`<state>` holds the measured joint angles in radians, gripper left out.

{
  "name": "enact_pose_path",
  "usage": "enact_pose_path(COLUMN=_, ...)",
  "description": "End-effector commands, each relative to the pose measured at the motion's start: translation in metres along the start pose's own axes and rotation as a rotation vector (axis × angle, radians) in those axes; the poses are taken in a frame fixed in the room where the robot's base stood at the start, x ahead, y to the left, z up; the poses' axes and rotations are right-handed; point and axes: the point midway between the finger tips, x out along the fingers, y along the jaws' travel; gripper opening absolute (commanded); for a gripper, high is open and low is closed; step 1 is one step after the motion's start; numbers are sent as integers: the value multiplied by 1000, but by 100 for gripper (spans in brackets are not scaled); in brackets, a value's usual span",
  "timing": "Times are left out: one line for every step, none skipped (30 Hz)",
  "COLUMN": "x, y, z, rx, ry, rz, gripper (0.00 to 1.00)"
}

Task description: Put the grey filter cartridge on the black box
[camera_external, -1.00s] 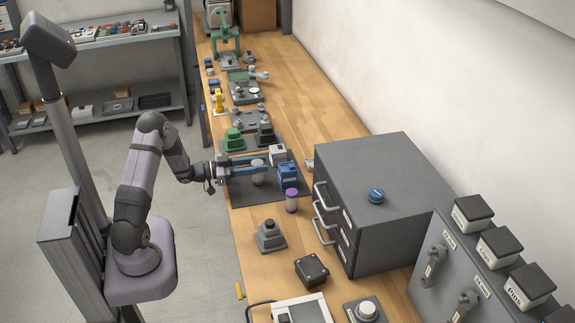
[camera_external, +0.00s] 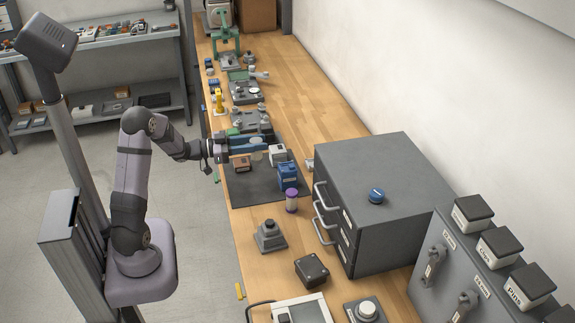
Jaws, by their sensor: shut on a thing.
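My gripper (camera_external: 258,147), with blue fingers, is over the far part of the dark mat (camera_external: 258,192). It is shut on the grey filter cartridge (camera_external: 256,157), a small pale cylinder mostly hidden by the fingers. The cartridge appears to be held above the mat. A black box (camera_external: 312,270) with a flat top sits on the bench nearer the camera, well apart from the gripper. Its top looks clear.
A white box (camera_external: 278,155), a blue box (camera_external: 288,176) and a small brown box (camera_external: 242,164) stand on the mat. A purple-capped cylinder (camera_external: 291,201) and a grey pedestal (camera_external: 270,236) stand between mat and black box. A tall grey drawer cabinet (camera_external: 375,215) is at right.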

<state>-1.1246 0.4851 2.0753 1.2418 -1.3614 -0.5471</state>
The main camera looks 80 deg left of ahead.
Motion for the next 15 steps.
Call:
enact_pose_path(x=0, y=0, z=-2, rx=2, ry=1, rz=0, gripper=7)
enact_pose_path(x=0, y=0, z=-4, rx=3, ry=2, rz=0, gripper=7)
enact_pose_path(x=0, y=0, z=-6, rx=4, ry=2, rz=0, gripper=7)
enact_pose_path(x=0, y=0, z=-9, rx=4, ry=2, rz=0, gripper=7)
enact_pose_path(x=0, y=0, z=-13, rx=5, ry=3, rz=0, gripper=7)
enact_pose_path(x=0, y=0, z=-19, rx=6, ry=3, rz=0, gripper=7)
enact_pose_path(x=0, y=0, z=-24, rx=7, ry=3, rz=-1, gripper=7)
enact_pose_path(x=0, y=0, z=-30, rx=8, ry=3, rz=-1, gripper=7)
enact_pose_path(x=0, y=0, z=-36, rx=7, ry=3, rz=-1, gripper=7)
enact_pose_path(x=0, y=0, z=-42, rx=8, ry=4, rz=0, gripper=7)
enact_pose_path(x=0, y=0, z=-48, rx=8, ry=4, rz=0, gripper=7)
enact_pose_path(x=0, y=0, z=-57, rx=10, ry=4, rz=0, gripper=7)
enact_pose_path(x=0, y=0, z=-62, rx=8, ry=3, rz=0, gripper=7)
enact_pose_path(x=0, y=0, z=-68, rx=9, ry=3, rz=-1, gripper=7)
enact_pose_path(x=0, y=0, z=-76, rx=9, ry=4, rz=-1, gripper=7)
